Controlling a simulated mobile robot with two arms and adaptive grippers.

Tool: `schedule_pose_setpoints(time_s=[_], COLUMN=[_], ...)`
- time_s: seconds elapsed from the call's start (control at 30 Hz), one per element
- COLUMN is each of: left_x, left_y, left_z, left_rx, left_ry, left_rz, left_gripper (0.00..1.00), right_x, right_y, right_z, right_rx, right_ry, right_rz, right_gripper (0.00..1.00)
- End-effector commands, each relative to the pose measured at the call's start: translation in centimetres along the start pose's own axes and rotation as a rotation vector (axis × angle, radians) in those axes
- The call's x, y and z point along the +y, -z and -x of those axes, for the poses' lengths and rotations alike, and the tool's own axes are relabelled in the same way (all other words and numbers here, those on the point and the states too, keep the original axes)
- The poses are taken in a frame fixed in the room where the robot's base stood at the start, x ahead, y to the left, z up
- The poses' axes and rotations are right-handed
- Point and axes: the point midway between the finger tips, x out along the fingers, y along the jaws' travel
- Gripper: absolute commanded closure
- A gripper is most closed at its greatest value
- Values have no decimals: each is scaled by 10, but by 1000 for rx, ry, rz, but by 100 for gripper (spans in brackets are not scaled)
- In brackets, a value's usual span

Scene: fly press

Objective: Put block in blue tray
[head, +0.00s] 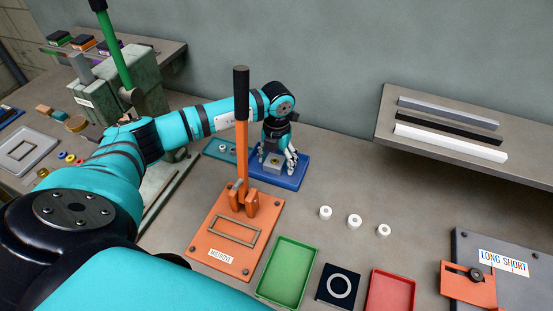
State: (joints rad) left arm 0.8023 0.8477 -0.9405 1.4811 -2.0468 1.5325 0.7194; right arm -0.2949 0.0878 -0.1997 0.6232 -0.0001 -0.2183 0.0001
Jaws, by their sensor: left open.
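My left gripper (283,158) reaches in from the left and points down over the blue tray (287,182), with its fingers open. A small grey block (272,166) with a dark spot on top sits on the blue tray, just beside and partly under the fingers. I cannot tell whether the fingers touch it. The gripper and forearm hide part of the tray's far side. My right gripper is not in view.
An orange lever fixture (213,238) with an upright handle stands in front of the blue tray. A green tray (287,272), a red tray (391,292) and several white rings (354,221) lie to the right. A shelf with bars (450,143) is at the back right.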

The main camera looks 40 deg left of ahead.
Motion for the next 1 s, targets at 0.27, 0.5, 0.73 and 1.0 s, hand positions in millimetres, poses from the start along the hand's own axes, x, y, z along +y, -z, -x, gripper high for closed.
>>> schedule_pose_setpoints(time_s=[0.27,0.5,0.73,1.0], left_x=[0,0,0,0], left_y=[-1,-1,-1,0], left_z=[14,59,107,121], left_rx=[-2,-3,-3,1], left_ry=[0,1,0,-1], left_rz=[1,0,0,0], left_gripper=[26,26,26,26], right_x=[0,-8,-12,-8], right_y=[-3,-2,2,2], right_z=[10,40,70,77], right_rx=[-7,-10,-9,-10], right_ry=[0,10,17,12], right_rz=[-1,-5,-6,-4], right_gripper=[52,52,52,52])
